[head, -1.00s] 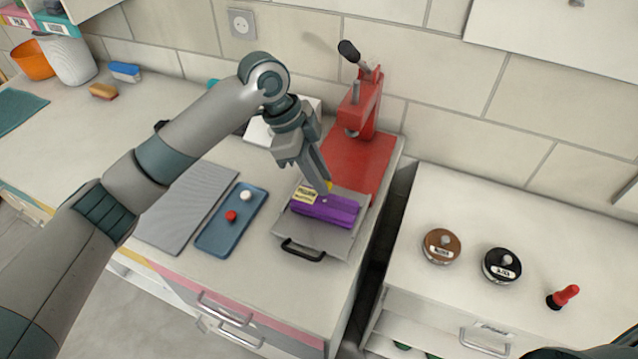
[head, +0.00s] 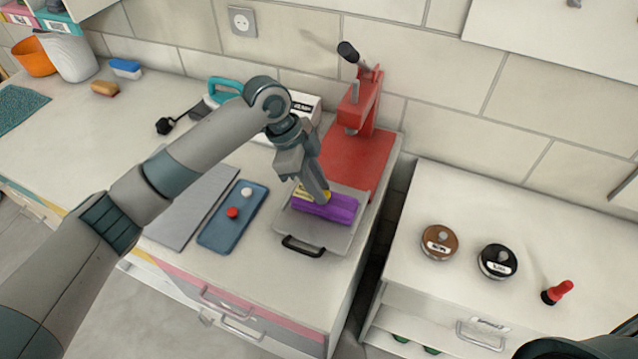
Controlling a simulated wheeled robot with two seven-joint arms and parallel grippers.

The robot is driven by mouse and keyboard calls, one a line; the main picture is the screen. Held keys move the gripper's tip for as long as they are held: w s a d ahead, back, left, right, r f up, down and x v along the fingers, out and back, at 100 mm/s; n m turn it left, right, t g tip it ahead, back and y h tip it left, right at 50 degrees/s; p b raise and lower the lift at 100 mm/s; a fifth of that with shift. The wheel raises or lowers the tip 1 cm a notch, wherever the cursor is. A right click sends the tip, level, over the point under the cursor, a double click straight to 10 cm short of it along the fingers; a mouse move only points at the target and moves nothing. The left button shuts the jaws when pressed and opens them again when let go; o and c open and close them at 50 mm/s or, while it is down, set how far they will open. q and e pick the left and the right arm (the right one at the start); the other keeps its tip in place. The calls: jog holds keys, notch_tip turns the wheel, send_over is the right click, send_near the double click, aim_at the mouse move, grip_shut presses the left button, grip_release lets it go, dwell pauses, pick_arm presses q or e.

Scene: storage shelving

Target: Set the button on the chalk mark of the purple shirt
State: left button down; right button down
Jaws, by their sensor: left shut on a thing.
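The folded purple shirt (head: 335,210) lies on a grey tray with a black handle (head: 303,247). A pale yellow lettered tag (head: 303,193) lies on the shirt's left part, partly hidden by my gripper. My left gripper (head: 325,195) points down at the shirt, shut on a small yellow button (head: 328,194). The button is at or just above the shirt's top; I cannot tell whether it touches. The chalk mark is hidden behind the fingers. My right gripper is not in view.
A red press (head: 360,130) stands just behind the shirt. A blue tray (head: 215,240) with a white button (head: 247,192) and a red button (head: 232,212) lies to the left. Brown (head: 439,242) and black (head: 498,261) round tins stand on the right cabinet, past a gap.

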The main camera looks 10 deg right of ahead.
pick_arm(q)
jog(key=shift+f, duration=0.1)
jog(key=c, duration=1.6)
grip_release()
jog(key=shift+b+v, duration=1.55)
jog(key=shift+v, duration=4.55)
